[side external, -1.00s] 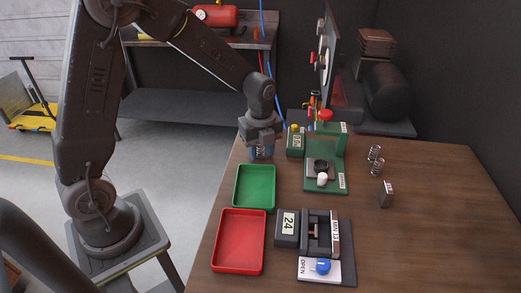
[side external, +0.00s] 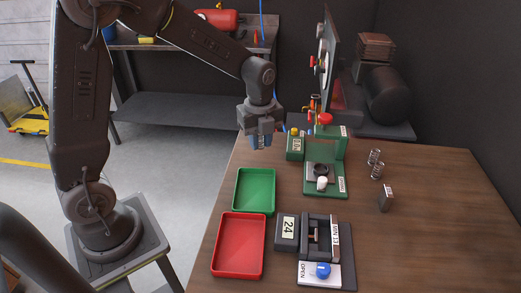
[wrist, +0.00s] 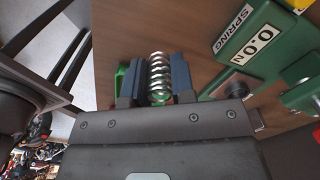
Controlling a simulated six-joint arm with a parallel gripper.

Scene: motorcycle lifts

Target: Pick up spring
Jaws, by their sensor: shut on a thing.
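My gripper (side external: 261,142) is above the far left edge of the wooden table in the side view. In the wrist view my gripper (wrist: 159,80) is shut on a silver coil spring (wrist: 160,75), which sits between the two blue fingers. In the side view the held spring is mostly hidden by the fingers. Two more springs (side external: 375,164) stand on the table to the right of the green press.
A green tray (side external: 272,190) and a red tray (side external: 263,240) lie at the table's left. A green spring tester (side external: 341,180) stands right of my gripper. A grey gauge fixture (side external: 307,240) with a blue knob is in front. The table's right side is clear.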

